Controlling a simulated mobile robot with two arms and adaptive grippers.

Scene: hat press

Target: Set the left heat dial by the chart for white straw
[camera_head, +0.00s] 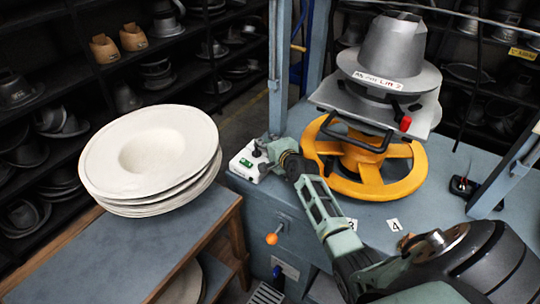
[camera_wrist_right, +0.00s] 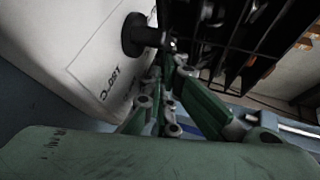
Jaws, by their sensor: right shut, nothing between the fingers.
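A white control box (camera_head: 244,168) with a green switch and dark knobs stands at the left edge of the blue-grey press table. My right gripper (camera_head: 266,152) reaches in over its right side, fingers shut and empty. In the right wrist view, the white box face (camera_wrist_right: 85,65) fills the upper left, with a black dial (camera_wrist_right: 136,36) on it and small lettering below. The shut fingertips (camera_wrist_right: 166,50) are right beside that dial; I cannot tell whether they touch it. The dial's setting is not readable, nor which heat dial it is. No readable chart shows. My left gripper is not in view.
A yellow handwheel (camera_head: 412,180) under a grey metal hat form (camera_head: 392,45) stands right of the box. A stack of white hats (camera_head: 150,150) rests on a side table (camera_head: 110,255) at left. An orange-knobbed lever (camera_head: 272,238) sticks out of the table front. Dark shelves line the back.

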